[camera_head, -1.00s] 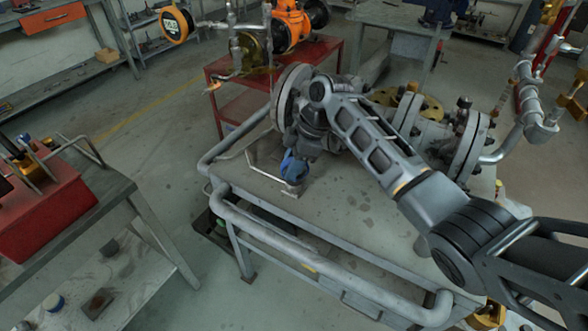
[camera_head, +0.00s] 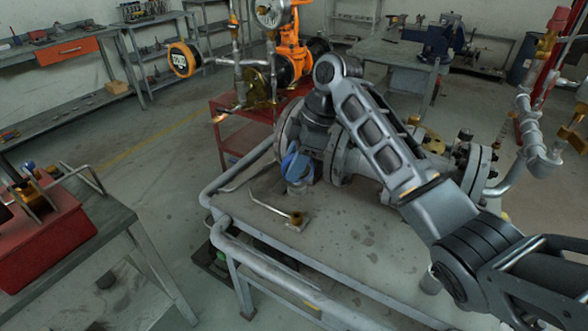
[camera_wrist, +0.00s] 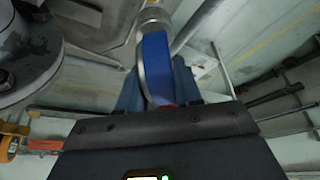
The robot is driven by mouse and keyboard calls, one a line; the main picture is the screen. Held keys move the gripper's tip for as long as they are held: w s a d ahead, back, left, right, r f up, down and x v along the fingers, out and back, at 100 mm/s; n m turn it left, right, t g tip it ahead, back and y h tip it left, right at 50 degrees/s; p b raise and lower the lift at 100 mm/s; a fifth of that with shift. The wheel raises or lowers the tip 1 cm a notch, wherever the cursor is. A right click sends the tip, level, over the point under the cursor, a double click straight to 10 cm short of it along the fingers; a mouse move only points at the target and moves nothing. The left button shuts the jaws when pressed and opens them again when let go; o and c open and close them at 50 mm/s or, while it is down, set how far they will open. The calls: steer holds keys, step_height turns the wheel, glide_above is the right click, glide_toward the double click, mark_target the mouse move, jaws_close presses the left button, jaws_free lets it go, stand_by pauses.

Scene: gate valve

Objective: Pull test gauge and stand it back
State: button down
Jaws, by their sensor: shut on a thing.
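My gripper (camera_head: 300,160) is above the grey bench, beside the large grey flange. It is shut on a blue round-bodied gauge (camera_head: 297,168). In the wrist view the gauge's blue side and silver rim (camera_wrist: 155,62) stand between my two blue-grey fingers (camera_wrist: 157,97). The gauge's face is turned away from the wrist view. Below it on the bench, a thin bent tube (camera_head: 268,205) ends in a small brass fitting (camera_head: 297,218). The gauge appears clear of that fitting.
The grey valve body with its flanges (camera_head: 340,150) stands close to the right of my gripper. A bench rail (camera_head: 237,170) edges the front left. A red toolbox (camera_head: 40,235) is at left. The front bench top is clear.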

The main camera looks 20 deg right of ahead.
mark_target(291, 155)
steer(key=shift+r+p, duration=1.55)
steer(key=shift+r, duration=0.45)
